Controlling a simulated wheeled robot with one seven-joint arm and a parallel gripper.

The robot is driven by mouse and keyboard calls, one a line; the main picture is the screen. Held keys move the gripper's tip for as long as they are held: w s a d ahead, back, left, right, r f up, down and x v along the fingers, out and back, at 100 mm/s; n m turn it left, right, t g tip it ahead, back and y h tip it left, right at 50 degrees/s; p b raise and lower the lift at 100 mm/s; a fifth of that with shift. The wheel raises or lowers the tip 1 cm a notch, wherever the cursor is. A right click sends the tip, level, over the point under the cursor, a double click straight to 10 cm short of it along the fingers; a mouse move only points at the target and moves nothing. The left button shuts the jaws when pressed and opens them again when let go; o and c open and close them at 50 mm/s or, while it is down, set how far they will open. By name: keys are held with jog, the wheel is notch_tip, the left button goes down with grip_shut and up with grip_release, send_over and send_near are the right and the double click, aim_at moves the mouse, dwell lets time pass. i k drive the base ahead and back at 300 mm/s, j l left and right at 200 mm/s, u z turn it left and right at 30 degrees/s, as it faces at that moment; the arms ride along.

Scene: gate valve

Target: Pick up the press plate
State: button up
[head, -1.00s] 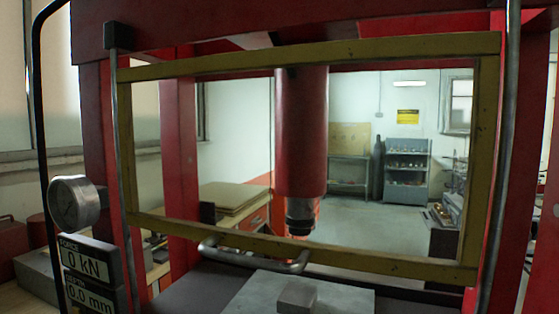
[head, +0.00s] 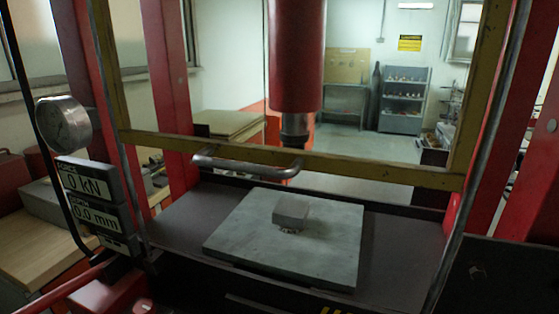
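A wide flat grey plate (head: 325,262) lies on the dark bed of a red press. A small light grey block (head: 291,212) sits near the middle of it, with a small shiny part (head: 290,231) showing just under its front edge. I cannot tell for sure which of the two grey pieces is the press plate. The red ram (head: 297,60) hangs above and behind the block, its dark tip (head: 296,128) clear of it. My gripper is not in view.
Red posts flank the bed. A round gauge (head: 64,124) and a readout showing 0 kN and 0.0 mm (head: 95,206) are at left. The bed beside the plate is bare.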

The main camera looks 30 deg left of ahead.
aim_at(293, 214)
jog(key=j+u, duration=0.15)
jog(key=j, duration=0.3)
jog(key=i+j+u, duration=0.15)
jog(key=j, duration=0.25)
jog(key=j+u, duration=0.15)
jog(key=j, duration=0.3)
